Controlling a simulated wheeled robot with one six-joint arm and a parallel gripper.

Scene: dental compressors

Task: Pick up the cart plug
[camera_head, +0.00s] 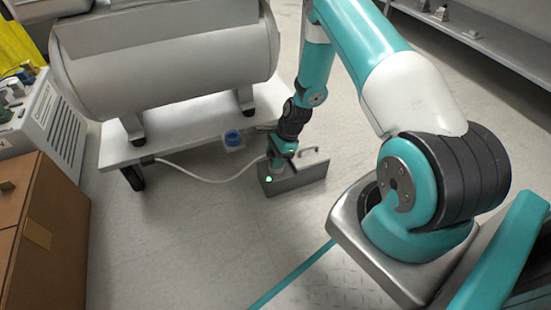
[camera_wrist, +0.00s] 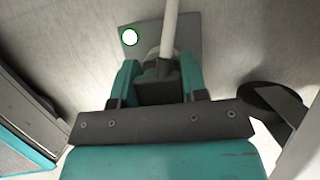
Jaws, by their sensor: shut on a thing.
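My gripper (camera_head: 278,162) is low near the floor, at the left part of a grey metal box (camera_head: 302,181). In the wrist view, the teal fingers of my gripper (camera_wrist: 158,75) are shut on the dark cart plug (camera_wrist: 157,90), one on each side. A white cable (camera_head: 205,180) runs from the cart's edge to my gripper; in the wrist view the cable (camera_wrist: 170,30) leads up from the plug. The box shows a lit green lamp (camera_head: 268,180), also in the wrist view (camera_wrist: 129,37). I cannot tell whether the plug sits in the box.
A white wheeled cart (camera_head: 180,137) carrying a large grey tank (camera_head: 165,55) stands just behind and left. A small blue round part (camera_head: 233,138) sits near its corner. A brown cabinet (camera_head: 45,235) is at left.

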